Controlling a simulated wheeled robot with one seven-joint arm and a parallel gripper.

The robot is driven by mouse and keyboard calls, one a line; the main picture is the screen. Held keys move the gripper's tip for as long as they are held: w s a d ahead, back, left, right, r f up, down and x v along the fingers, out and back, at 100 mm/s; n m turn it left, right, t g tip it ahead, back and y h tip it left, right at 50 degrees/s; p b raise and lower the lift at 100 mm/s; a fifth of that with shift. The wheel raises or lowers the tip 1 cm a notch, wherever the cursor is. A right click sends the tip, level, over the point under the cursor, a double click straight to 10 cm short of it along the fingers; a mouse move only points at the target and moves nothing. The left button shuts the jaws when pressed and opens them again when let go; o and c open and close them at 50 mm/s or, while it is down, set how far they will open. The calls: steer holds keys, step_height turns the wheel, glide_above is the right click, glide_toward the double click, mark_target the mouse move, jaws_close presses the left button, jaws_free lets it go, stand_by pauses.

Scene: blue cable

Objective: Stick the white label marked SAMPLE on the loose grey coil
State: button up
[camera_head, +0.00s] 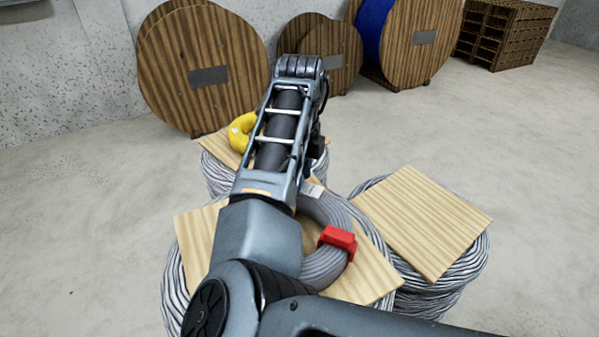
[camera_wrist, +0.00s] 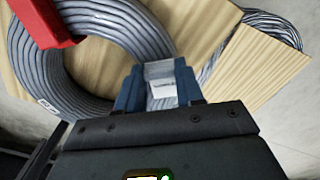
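The loose grey coil (camera_head: 325,268) lies on a wooden board on top of a cable stack, with a red clamp (camera_head: 337,239) around its right side. It also shows in the wrist view (camera_wrist: 100,25). The white label (camera_wrist: 162,70) is between the blue fingers of my gripper (camera_wrist: 159,88), with small dark print on it. The fingers look closed on its two sides, at the coil's outer edge. I cannot tell whether the label touches the coil. In the head view the label (camera_head: 313,190) shows just below my wrist; my arm hides part of the coil.
A yellow ring (camera_head: 237,137) with a pale tag lies on a board on the stack behind. Another cable stack with a bare board (camera_head: 424,222) stands at right. Wooden reels (camera_head: 205,65) and pallets (camera_head: 503,34) stand by the wall. A small white tag (camera_wrist: 47,106) shows on the coil.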

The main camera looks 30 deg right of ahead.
steer(key=o, duration=1.2)
steer(key=shift+f, duration=0.1)
steer(key=shift+r+p, duration=2.85)
steer(key=shift+r, duration=0.7)
